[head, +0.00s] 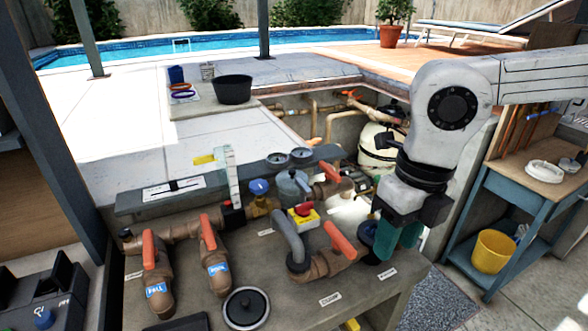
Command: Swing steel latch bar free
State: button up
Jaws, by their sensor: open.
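My gripper (399,240) has teal fingers, is open and points down at the right end of the pipe bench (390,291). It is beside a dark round fitting (367,232) and an orange-handled valve (338,240); whether it touches them I cannot tell. No part is clearly recognisable as the steel latch bar. A thin dark bar (172,187) lies across a pale plate on the grey ledge at left, far from my gripper. It may be the latch bar, but its metal and pivot are too small to tell. My gripper and arm hide part of the bench's right end.
Orange-handled valves (152,262), a grey hose (289,240) and a red knob on a yellow block (303,211) crowd the bench. A round lid (246,307) lies in front. A blue workbench (540,185) with a yellow bucket (493,251) stands at right.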

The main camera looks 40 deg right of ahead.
aim_at(300, 185)
jog(key=i+l, duration=0.15)
jog(key=i, duration=0.2)
jog(key=i+l, duration=0.15)
jog(key=i, duration=0.2)
jog(key=i+l, duration=0.15)
jog(key=i, duration=0.25)
